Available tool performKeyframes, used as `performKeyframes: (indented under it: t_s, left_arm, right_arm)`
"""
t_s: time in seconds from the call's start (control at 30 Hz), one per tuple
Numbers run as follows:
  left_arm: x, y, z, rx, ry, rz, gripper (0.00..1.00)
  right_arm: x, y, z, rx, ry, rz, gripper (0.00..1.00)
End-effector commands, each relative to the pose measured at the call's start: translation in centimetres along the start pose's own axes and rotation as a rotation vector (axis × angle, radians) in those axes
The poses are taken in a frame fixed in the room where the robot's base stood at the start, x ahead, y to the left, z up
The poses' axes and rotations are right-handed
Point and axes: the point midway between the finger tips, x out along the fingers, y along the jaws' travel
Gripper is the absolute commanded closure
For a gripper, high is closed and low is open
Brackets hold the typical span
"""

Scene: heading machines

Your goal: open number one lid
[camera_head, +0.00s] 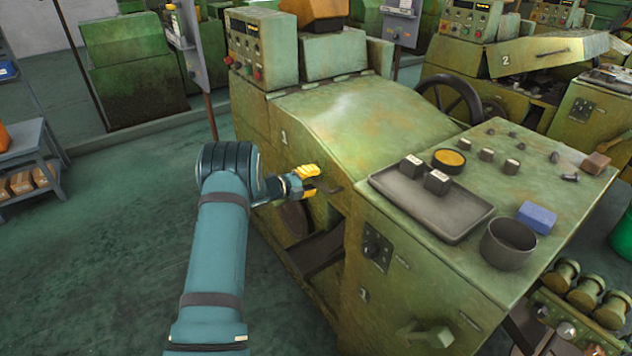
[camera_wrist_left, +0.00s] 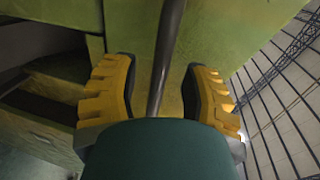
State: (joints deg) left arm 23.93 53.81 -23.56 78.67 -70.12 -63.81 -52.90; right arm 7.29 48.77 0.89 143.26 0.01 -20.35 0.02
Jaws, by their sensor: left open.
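The number one lid (camera_head: 350,115) is a green, worn, sloping cover on the nearest machine, marked "1" at its left side. It is down on the machine. A thin dark handle (camera_head: 327,190) sticks out at its lower front edge. My left gripper (camera_head: 309,182), with yellow fingers, is at this handle. In the left wrist view the open gripper (camera_wrist_left: 160,95) has the dark handle bar (camera_wrist_left: 167,60) between its two fingers, with a gap on each side. My right gripper is not in view.
The machine's flat top (camera_head: 400,188) at right holds a grey tray (camera_head: 455,228) with dark blocks, a yellow-filled dish (camera_head: 449,160), a grey cup (camera_head: 508,243) and a blue block (camera_head: 537,216). A second machine with lid "2" (camera_head: 540,52) stands behind.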

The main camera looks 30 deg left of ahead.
Motion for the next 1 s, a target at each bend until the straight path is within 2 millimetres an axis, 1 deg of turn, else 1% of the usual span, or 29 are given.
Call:
performKeyframes:
  t_s: [0.03,0.1,0.2,0.47,0.5,0.57,0.6,0.63,0.87,1.0]
  left_arm:
    - [0.55,0.10,-0.05,0.001,0.001,0.000,0.55]
    - [1.02,0.04,-0.05,0.000,0.001,-0.001,0.55]
    - [1.37,-0.01,-0.04,-0.001,0.000,-0.001,0.55]
    - [1.44,-0.04,-0.02,-0.001,0.000,-0.001,0.55]
    - [1.43,-0.03,-0.02,-0.001,0.000,-0.001,0.59]
    - [1.43,-0.03,-0.02,-0.001,0.000,-0.001,0.80]
    - [1.42,-0.03,-0.02,-0.001,0.000,-0.001,0.94]
    - [1.42,-0.02,-0.02,-0.001,0.000,-0.001,1.00]
    - [1.40,-0.09,-0.05,-0.002,0.000,-0.001,1.00]
    - [1.46,-0.55,-0.42,-0.011,0.002,-0.001,1.00]
  right_arm:
    - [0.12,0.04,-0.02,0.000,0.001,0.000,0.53]
    - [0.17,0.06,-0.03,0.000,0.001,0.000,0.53]
    - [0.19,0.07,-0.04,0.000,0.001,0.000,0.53]
    - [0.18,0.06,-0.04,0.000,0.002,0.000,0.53]
    - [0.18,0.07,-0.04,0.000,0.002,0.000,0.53]
    - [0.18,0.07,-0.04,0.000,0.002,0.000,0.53]
    - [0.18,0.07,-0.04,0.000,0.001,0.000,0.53]
    - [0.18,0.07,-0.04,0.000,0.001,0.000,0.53]
    - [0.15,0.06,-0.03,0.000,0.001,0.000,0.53]
    - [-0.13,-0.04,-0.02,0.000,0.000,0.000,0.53]
